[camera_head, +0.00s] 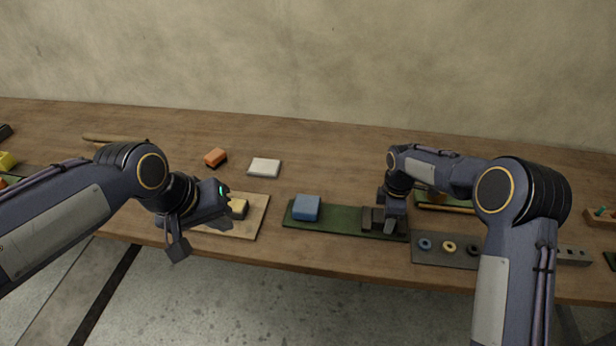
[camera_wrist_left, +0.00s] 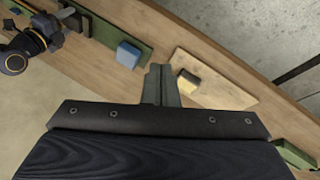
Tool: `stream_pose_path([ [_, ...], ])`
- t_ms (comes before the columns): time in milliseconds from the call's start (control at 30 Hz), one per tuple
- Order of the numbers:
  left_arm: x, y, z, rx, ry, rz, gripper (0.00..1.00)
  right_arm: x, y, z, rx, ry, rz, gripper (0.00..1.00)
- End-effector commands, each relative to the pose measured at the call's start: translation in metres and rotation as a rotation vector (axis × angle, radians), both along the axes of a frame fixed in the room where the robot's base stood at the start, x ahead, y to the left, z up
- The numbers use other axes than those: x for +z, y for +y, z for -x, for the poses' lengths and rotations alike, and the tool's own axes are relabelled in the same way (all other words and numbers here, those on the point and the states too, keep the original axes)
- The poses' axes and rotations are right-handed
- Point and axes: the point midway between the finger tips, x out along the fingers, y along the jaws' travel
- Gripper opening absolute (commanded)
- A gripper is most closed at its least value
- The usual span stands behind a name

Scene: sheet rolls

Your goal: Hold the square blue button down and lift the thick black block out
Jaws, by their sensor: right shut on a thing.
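The square blue button (camera_head: 306,208) stands up at the left end of a dark green board (camera_head: 340,218). It also shows in the left wrist view (camera_wrist_left: 128,53), with nothing touching it. The thick black block (camera_head: 368,218) is at the right part of the board, partly hidden by my right gripper (camera_head: 391,222), which is shut on it. I cannot tell whether the block is clear of the board.
A pale board (camera_head: 255,213) with a yellow block (camera_head: 239,207) lies left of the green board. An orange block (camera_head: 215,157) and a white slab (camera_head: 264,168) lie behind. A grey board (camera_head: 432,257) with rings is at right. The table's front edge is close.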

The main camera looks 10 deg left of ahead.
Motion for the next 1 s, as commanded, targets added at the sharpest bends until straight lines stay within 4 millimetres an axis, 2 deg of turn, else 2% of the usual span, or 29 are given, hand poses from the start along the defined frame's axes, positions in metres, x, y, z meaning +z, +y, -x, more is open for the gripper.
stream_pose_path([
  [33,-0.001,-0.003,-0.02,0.02,0.028,-0.006,0.0,0.001,0.001,-0.001,0.0,-0.003,-0.001,0.24],
  [267,-0.015,-0.026,-0.106,0.158,0.112,-0.037,0.0,0.001,0.001,-0.001,0.0,-0.003,-0.002,0.24],
  [400,-0.036,-0.05,-0.156,0.244,0.145,-0.063,0.0,0.001,0.001,-0.001,0.0,-0.004,-0.002,0.24],
  [500,-0.054,-0.07,-0.186,0.304,0.16,-0.078,0.0,0.001,0.001,-0.001,0.0,-0.004,-0.002,0.24],
  [700,-0.085,-0.1,-0.223,0.39,0.171,-0.104,0.0,0.001,0.001,-0.001,0.0,-0.004,-0.002,0.24],
  [833,-0.096,-0.11,-0.233,0.417,0.172,-0.11,0.0,0.001,0.001,-0.001,0.0,-0.004,-0.002,0.24],
  [1000,-0.117,-0.112,-0.236,0.428,0.176,-0.113,0.0,0.001,0.0,-0.001,0.0,-0.004,-0.001,0.24],
])
